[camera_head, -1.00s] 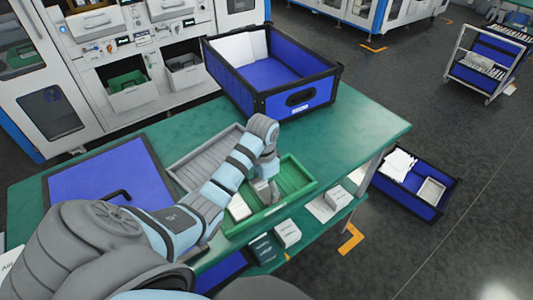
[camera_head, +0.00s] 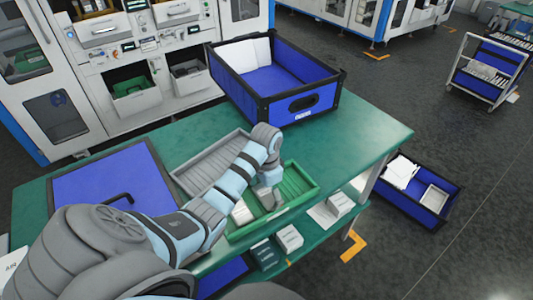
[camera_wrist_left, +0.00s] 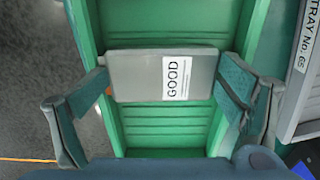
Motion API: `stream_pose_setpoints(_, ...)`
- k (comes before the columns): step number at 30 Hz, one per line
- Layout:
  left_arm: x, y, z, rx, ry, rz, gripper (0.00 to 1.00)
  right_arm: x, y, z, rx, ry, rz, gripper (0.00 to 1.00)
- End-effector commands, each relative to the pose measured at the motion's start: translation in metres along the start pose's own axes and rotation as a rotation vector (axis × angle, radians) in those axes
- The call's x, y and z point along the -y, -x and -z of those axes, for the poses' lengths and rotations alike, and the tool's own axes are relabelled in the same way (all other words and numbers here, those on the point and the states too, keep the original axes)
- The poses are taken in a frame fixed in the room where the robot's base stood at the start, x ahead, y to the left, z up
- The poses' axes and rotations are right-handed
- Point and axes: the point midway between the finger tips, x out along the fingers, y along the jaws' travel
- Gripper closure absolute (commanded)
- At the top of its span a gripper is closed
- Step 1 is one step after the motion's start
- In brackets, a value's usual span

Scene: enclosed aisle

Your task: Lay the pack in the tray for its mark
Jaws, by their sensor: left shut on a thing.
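My left gripper (camera_head: 268,200) is over the green tray (camera_head: 308,192) on the bench. In the left wrist view, its fingers (camera_wrist_left: 166,88) are shut on a grey pack (camera_wrist_left: 135,75) with a white label reading "GOOD". The green tray (camera_wrist_left: 165,132) shows behind the pack; I cannot tell whether the pack touches its floor. In the head view my gripper mostly hides the held pack. A whitish block (camera_head: 241,212) shows in the left part of the green tray. A grey tray (camera_head: 197,174) lies beside it, empty where visible. My right gripper is out of view.
A large blue crate (camera_head: 325,106) stands at the back of the green bench (camera_head: 375,135). A blue panel (camera_head: 105,185) lies at the left. Boxes (camera_head: 289,238) sit on the lower shelf. A blue bin (camera_head: 440,213) is on the floor. The bench's right end is clear.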

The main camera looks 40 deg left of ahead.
Motion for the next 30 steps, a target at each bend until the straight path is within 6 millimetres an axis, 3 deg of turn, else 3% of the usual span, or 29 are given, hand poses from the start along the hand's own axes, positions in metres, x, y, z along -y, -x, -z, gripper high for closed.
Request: stream_pose_setpoints(30,0.0019,-0.0146,-0.0053,0.014,0.005,0.004,0.65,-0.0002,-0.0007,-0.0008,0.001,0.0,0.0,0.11)
